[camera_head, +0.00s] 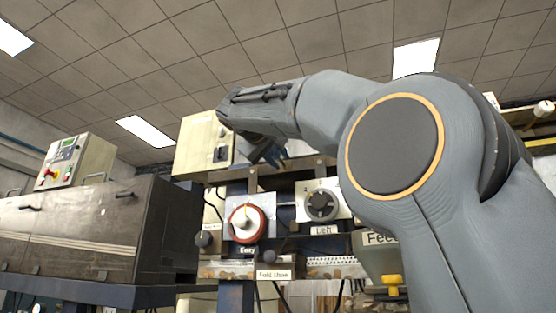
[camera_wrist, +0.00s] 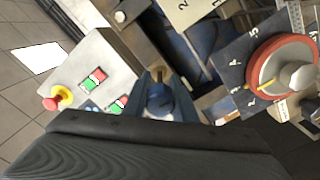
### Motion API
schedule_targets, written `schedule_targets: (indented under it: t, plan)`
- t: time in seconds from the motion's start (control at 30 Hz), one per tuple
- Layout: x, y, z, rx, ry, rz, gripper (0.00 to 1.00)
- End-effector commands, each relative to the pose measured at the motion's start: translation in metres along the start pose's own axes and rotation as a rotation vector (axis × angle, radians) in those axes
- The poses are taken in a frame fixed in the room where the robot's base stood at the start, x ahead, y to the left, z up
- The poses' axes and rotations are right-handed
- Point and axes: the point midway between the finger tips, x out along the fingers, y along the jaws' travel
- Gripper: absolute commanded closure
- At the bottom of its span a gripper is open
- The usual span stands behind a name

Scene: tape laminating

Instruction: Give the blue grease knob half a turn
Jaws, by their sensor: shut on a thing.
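The blue grease knob (camera_wrist: 158,98) shows in the wrist view between the two fingers of my gripper (camera_wrist: 163,108). The fingers are shut on it, one on each side. In the head view my gripper (camera_head: 268,152) reaches down from the upper left of my arm, in front of the machine and above the red-rimmed dial. The knob is too small and too covered by the fingers there to make out clearly. How far it is turned cannot be told.
A red-rimmed dial (camera_head: 246,223) with a pale knob sits below my gripper; it also shows in the wrist view (camera_wrist: 283,72). A dark knob (camera_head: 321,206) on a white plate is to its right. A cream box (camera_head: 200,146) stands left of my gripper. A control panel (camera_wrist: 90,80) has an emergency button.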

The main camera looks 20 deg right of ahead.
Motion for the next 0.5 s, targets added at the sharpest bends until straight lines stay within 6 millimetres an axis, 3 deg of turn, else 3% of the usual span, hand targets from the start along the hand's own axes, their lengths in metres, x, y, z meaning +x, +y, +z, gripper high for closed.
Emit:
schedule_targets:
  t: [0.2, 0.23, 0.33, 0.5]
  plan:
    - [0.0004, -0.0012, 0.0008, -0.001, -0.003, -0.001, 0.98]
    - [0.0004, -0.0012, 0.0008, -0.001, -0.003, -0.001, 0.74]
    - [0.0004, -0.0011, 0.0007, -0.001, -0.002, -0.001, 0.57]
    - [0.0003, -0.0006, 0.0004, -0.001, -0.001, -0.001, 0.57]
